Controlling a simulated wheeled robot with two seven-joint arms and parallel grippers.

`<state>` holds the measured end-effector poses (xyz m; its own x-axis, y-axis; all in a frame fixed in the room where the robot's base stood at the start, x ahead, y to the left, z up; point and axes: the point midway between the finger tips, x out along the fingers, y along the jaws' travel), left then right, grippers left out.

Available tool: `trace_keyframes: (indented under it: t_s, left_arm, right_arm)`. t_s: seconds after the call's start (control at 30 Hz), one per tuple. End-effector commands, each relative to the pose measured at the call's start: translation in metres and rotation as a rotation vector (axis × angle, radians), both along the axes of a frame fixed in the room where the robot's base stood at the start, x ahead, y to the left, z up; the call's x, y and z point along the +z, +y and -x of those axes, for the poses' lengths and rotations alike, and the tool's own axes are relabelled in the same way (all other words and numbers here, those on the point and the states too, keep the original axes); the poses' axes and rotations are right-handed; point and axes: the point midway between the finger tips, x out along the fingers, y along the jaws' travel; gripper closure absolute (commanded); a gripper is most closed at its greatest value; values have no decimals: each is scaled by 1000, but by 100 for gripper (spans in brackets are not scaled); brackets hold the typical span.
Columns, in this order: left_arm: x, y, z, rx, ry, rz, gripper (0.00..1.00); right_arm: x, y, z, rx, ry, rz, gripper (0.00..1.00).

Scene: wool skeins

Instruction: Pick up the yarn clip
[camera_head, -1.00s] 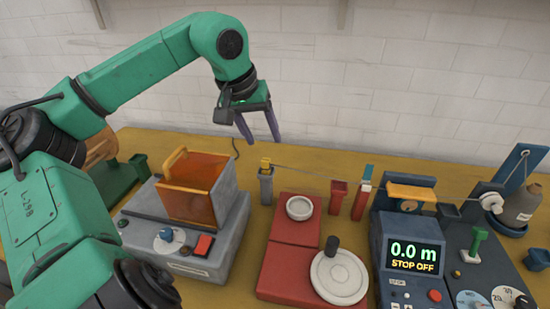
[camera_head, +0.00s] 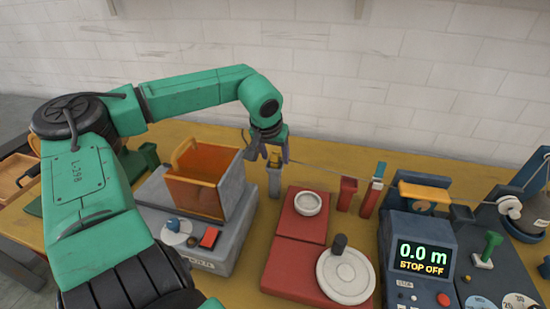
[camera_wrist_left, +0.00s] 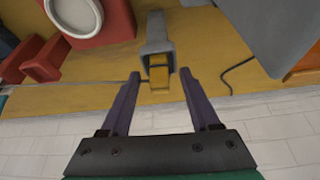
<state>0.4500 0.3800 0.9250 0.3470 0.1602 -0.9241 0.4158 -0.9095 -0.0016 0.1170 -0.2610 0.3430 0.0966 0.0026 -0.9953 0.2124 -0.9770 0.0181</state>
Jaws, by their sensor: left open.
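The yarn clip (camera_head: 275,162) is a small yellow piece on top of a grey post (camera_head: 275,184). It also shows in the left wrist view (camera_wrist_left: 159,80), at the post's end. My left gripper (camera_head: 274,157) is open, with its two purple fingers pointing down at the clip. In the left wrist view the fingertips (camera_wrist_left: 160,74) lie on either side of the clip, with a gap on both sides. A thin yarn (camera_head: 330,176) runs from the clip toward the right. My right gripper is not in view.
A grey machine with an orange hood (camera_head: 205,182) stands left of the post. A red winder base (camera_head: 300,262) with a white disc and bowl is in front, to the right. A console (camera_head: 420,250) reads 0.0 m, STOP OFF. A white wall is behind.

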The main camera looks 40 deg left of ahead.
Motion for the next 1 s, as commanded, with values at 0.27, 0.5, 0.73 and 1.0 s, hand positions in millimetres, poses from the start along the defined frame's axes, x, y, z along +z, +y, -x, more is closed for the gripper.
trace_keyframes:
  t_s: [0.27,0.5,0.73,1.0]
  left_arm:
    - [-2,0,-1,0,-1,0,60]
    - [-1,0,-1,1,-1,1,100]
    - [1,0,-1,1,-2,0,100]
    - [44,1,-2,2,-5,-3,100]
  right_arm:
    - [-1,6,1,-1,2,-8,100]
    - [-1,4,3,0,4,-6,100]
    - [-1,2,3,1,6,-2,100]
    - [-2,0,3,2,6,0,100]
